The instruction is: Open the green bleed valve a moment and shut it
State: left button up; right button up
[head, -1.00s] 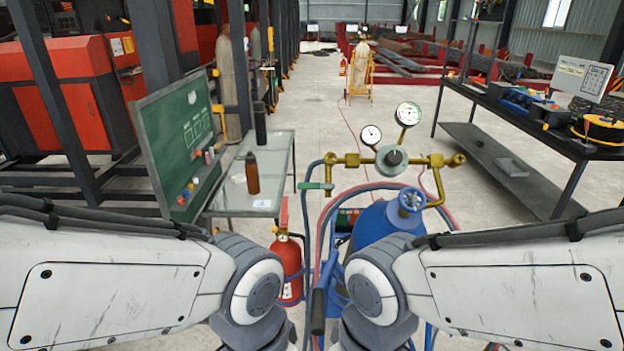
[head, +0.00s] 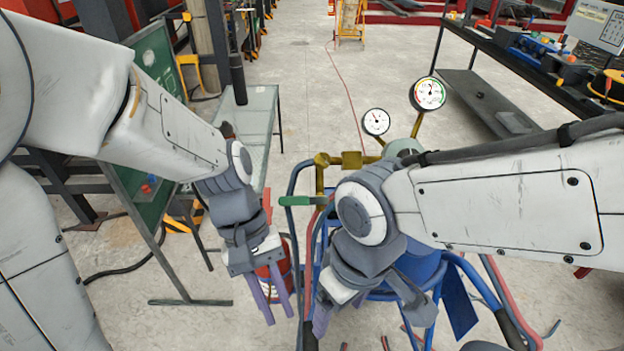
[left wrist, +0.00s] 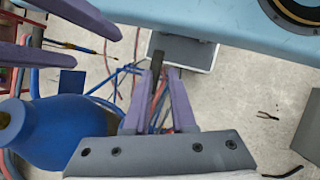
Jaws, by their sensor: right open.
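The green bleed valve handle (head: 301,200) lies level at the left end of the brass manifold (head: 351,160), above the blue cart. My right gripper (head: 352,312) is open, below and right of the handle, pointing down. My right arm hides part of the manifold and of the blue cylinder (head: 420,265), which also shows in the left wrist view (left wrist: 50,135).
Two gauges (head: 376,122) (head: 429,93) rise above the manifold. A green board (head: 160,60) and a small table (head: 255,105) are left, a dark workbench (head: 520,75) right. Hoses run around the cart.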

pick_arm(q)
jog(key=w+r+n+g+h+p, duration=0.1)
jog(key=w+r+n+h, duration=0.1)
jog(key=w+n+h, duration=0.55)
jog(key=n+t+h+p, duration=0.1)
jog(key=n+t+h, duration=0.6)
jog(key=n, duration=0.8)
send_near(307, 201)
jog(key=g, duration=0.1)
jog(key=shift+h, duration=0.25)
jog(key=d+p, duration=0.1)
jog(key=d, duration=0.2)
jog(key=d+p, duration=0.1)
jog(key=d, duration=0.2)
jog(key=d+p, duration=0.1)
jog(key=d, duration=0.2)
jog(key=shift+w+d+f+p, duration=0.15)
jog(key=shift+w+f+p, duration=0.15)
jog(key=shift+w, duration=0.1)
jog(key=shift+d+f, duration=0.1)
jog(key=shift+d, duration=0.6)
grip_shut()
